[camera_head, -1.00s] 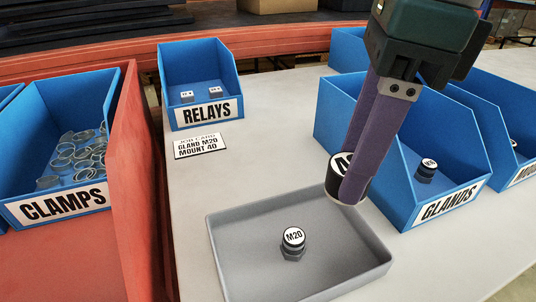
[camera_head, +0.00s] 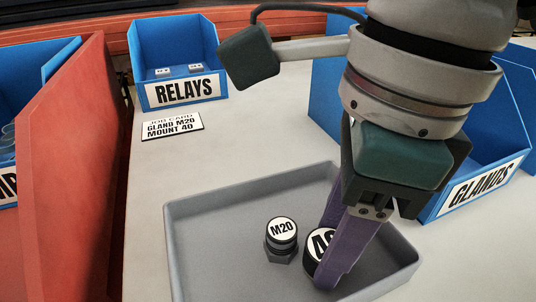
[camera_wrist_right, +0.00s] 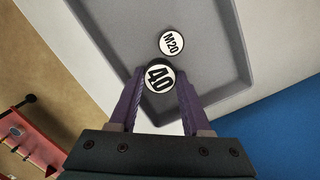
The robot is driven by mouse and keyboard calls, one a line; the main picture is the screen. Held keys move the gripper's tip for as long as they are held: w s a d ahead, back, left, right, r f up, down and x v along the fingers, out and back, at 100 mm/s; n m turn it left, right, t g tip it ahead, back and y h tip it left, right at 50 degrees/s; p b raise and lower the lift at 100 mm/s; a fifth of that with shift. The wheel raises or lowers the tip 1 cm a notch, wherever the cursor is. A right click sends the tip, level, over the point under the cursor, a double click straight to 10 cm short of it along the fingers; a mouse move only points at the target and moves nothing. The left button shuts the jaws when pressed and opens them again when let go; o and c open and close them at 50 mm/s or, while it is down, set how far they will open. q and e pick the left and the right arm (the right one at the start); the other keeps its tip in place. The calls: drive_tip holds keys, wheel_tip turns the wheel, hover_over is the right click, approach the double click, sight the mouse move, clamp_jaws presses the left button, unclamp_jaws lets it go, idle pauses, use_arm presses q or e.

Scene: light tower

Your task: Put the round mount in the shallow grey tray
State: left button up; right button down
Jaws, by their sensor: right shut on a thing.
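The round mount (camera_head: 318,243) is a dark cylinder with a white top marked 40. My right gripper (camera_head: 330,262) is shut on it, with purple fingers on both sides. The mount is inside the outline of the shallow grey tray (camera_head: 205,205), close to the M20 gland; I cannot tell whether it touches the tray floor. In the right wrist view the mount (camera_wrist_right: 159,77) sits between the fingertips, and the tray (camera_wrist_right: 205,75) lies beyond it. My left gripper is not in view.
The M20 gland (camera_head: 281,232) stands upright in the tray, just left of the mount. A job card (camera_head: 172,126) and the blue RELAYS bin (camera_head: 180,92) are behind. The blue GLANDS bin (camera_head: 480,190) is at right. A red panel (camera_head: 75,150) is at left.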

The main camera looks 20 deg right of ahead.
drive_tip(key=shift+f, duration=0.15)
drive_tip(key=c, duration=0.8)
unclamp_jaws()
drive_tip(key=o, duration=0.4)
drive_tip(key=shift+o, duration=0.2)
drive_tip(key=shift+r, duration=0.35)
wheel_tip(320, 180, up, 12)
drive_tip(key=d+p, duration=0.1)
drive_tip(key=p, duration=0.1)
drive_tip(key=shift+s+d+f, duration=0.15)
drive_tip(key=shift+s+f, duration=0.1)
drive_tip(key=shift+s, duration=0.15)
